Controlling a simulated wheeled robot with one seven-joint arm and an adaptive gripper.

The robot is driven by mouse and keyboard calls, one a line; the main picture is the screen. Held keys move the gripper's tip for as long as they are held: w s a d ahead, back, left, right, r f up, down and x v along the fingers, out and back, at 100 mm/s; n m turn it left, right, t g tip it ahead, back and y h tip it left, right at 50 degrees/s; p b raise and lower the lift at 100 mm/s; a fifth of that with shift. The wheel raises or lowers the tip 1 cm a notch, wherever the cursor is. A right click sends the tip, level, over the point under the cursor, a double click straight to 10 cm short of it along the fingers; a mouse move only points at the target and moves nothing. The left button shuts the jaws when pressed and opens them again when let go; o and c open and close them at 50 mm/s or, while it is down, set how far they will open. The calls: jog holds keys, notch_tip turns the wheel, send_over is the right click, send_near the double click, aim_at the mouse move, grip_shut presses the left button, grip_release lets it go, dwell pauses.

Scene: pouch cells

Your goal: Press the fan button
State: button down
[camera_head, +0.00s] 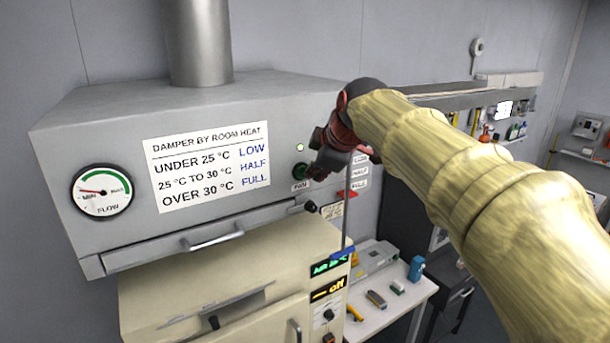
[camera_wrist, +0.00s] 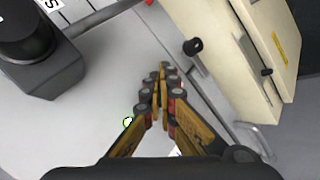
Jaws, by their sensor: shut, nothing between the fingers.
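The fan button (camera_head: 299,171) is a round dark green button on the front of the grey hood, above a small FAN label (camera_head: 300,187). A small pale lit lamp (camera_head: 300,147) sits just above it; a lit lamp also shows in the wrist view (camera_wrist: 128,122). My gripper (camera_head: 316,170) is at the hood front, right beside the button in the head view. Its fingers are together and empty in the wrist view (camera_wrist: 165,72). I cannot tell whether the fingertips touch the button. In the wrist view the button is not seen and may be behind the fingers.
The hood (camera_head: 110,130) carries a damper sign (camera_head: 208,165) and a flow gauge (camera_head: 103,191). A red lever end (camera_head: 347,194) hangs below my gripper. A cream oven (camera_head: 220,270) stands beneath. A black cylinder on a grey block (camera_wrist: 28,35) stands out near my fingers.

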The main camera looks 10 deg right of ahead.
jog(key=shift+s+d+b, duration=0.15)
jog(key=shift+s+b, duration=0.25)
jog(key=shift+s, duration=0.15)
jog(key=shift+s+f, duration=0.1)
jog(key=s+b, duration=0.1)
jog(key=s+d+b, duration=0.1)
jog(key=s, duration=0.1)
jog(key=s+b, duration=0.1)
jog(key=s, duration=0.1)
jog(key=shift+s+d, duration=0.25)
jog(key=shift+d, duration=0.15)
